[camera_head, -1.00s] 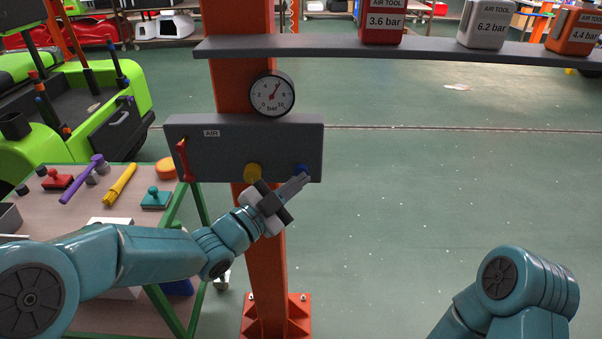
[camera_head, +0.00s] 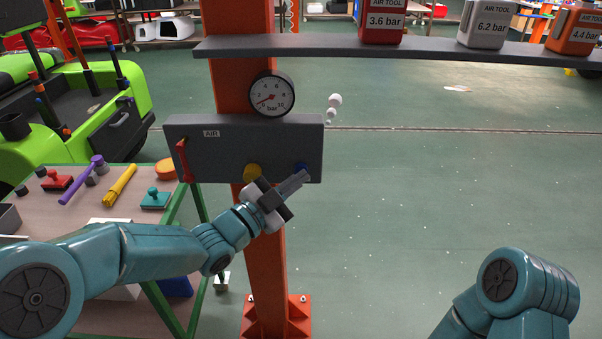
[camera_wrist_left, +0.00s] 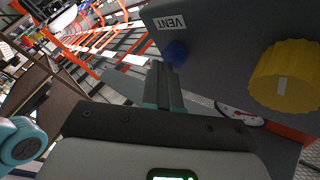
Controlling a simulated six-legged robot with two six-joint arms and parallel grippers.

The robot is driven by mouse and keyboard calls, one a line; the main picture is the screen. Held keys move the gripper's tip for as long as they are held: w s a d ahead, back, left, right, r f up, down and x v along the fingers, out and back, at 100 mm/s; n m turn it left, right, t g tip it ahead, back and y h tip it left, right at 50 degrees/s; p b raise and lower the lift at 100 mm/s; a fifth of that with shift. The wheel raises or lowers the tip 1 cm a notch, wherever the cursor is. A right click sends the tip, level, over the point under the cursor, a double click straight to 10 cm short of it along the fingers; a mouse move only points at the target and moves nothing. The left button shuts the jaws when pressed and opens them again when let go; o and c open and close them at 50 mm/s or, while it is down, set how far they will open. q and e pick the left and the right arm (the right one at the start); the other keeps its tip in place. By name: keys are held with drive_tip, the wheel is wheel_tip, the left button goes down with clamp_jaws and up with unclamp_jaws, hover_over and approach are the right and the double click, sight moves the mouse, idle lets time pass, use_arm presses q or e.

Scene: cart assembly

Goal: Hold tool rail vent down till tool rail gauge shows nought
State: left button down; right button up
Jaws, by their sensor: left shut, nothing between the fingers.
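The tool rail vent is a blue button (camera_head: 301,168) at the lower right of the grey air panel (camera_head: 225,150). In the left wrist view the blue button (camera_wrist_left: 176,52) sits beside a VENT label. My left gripper (camera_head: 304,175) is shut and empty, its fingertips at the button and partly covering it; in the left wrist view the tips (camera_wrist_left: 163,66) overlap the button's edge. The round white gauge (camera_head: 271,95) sits above the panel; its needle points lower left, near the low end. My right gripper is out of view.
A yellow knob (camera_head: 253,172) and a red lever (camera_head: 184,160) are on the panel. White puffs (camera_head: 335,101) hang by its right edge. A shelf (camera_head: 420,49) with air tool boxes is above. A table (camera_head: 90,205) with tools stands left. Floor at right is clear.

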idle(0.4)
use_arm(q)
drive_tip(key=shift+s+b, duration=0.8)
drive_tip(key=shift+s, duration=0.1)
drive_tip(key=s+b, duration=0.3)
drive_tip(key=s, duration=0.2)
drive_tip(key=shift+w+a, duration=0.1)
idle(0.6)
